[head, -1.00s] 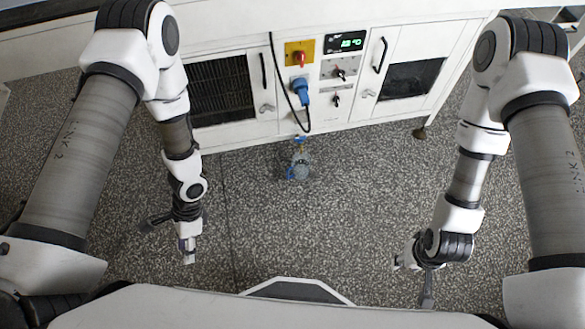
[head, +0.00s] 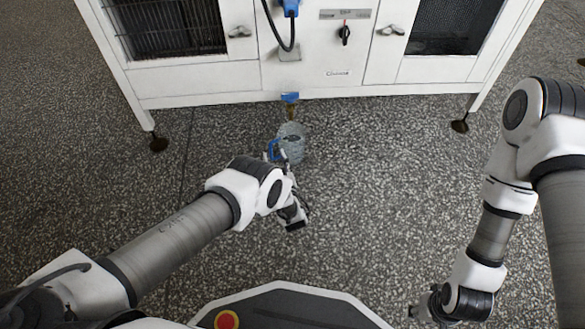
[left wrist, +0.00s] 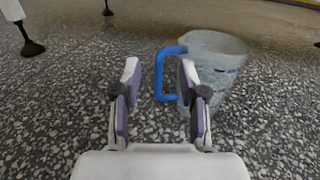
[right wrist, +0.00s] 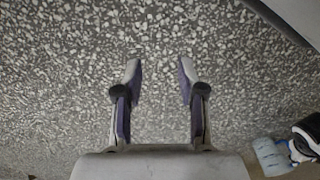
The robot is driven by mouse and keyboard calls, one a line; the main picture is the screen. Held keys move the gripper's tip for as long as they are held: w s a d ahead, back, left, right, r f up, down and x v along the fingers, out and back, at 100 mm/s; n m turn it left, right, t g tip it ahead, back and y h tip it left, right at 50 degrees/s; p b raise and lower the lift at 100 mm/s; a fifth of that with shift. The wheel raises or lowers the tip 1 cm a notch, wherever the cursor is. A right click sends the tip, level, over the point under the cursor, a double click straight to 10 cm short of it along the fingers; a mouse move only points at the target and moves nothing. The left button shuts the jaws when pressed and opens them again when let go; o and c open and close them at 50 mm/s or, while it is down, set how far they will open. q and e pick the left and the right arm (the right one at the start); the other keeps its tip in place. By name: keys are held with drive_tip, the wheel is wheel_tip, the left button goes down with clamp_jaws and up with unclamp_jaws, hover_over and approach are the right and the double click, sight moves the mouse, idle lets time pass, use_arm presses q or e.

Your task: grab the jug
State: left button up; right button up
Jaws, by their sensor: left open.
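The jug (head: 292,143) is clear, pale blue-grey plastic with a blue handle. It stands on the speckled floor below the blue-handled tap of the white machine. In the left wrist view the jug (left wrist: 216,70) is upright, with its blue handle (left wrist: 163,75) on its left side. My left gripper (head: 281,155) is open, with the handle showing between its fingertips in the left wrist view (left wrist: 160,72); whether they are level with it I cannot tell. In the right wrist view the jug (right wrist: 271,156) is at the lower right. My right gripper (right wrist: 160,72) is open and empty above bare floor.
The white machine (head: 200,82) stands on legs behind the jug, with a tap (head: 290,103) above it. Machine legs (left wrist: 31,46) show at the upper left of the left wrist view. The floor (head: 380,200) right of the jug is clear.

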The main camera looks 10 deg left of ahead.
sight(271, 148)
use_arm(q)
drive_tip(key=f, duration=0.3)
drive_tip(key=shift+s, duration=0.35)
drive_tip(key=b+x, duration=0.5)
drive_tip(key=x, duration=0.2)
drive_tip(key=shift+w+d, duration=0.1)
drive_tip(key=shift+d, duration=0.05)
use_arm(e)
drive_tip(key=shift+t, duration=0.3)
drive_tip(key=f, duration=0.2)
drive_tip(key=w+f, duration=0.1)
drive_tip(key=f, duration=0.4)
drive_tip(key=shift+w+f, duration=0.1)
drive_tip(key=shift+w, duration=0.25)
use_arm(q)
drive_tip(key=shift+w+r, duration=0.1)
drive_tip(key=shift+w, duration=0.15)
drive_tip(key=shift+r, duration=0.15)
use_arm(e)
drive_tip(key=shift+w, duration=0.1)
use_arm(q)
clamp_jaws()
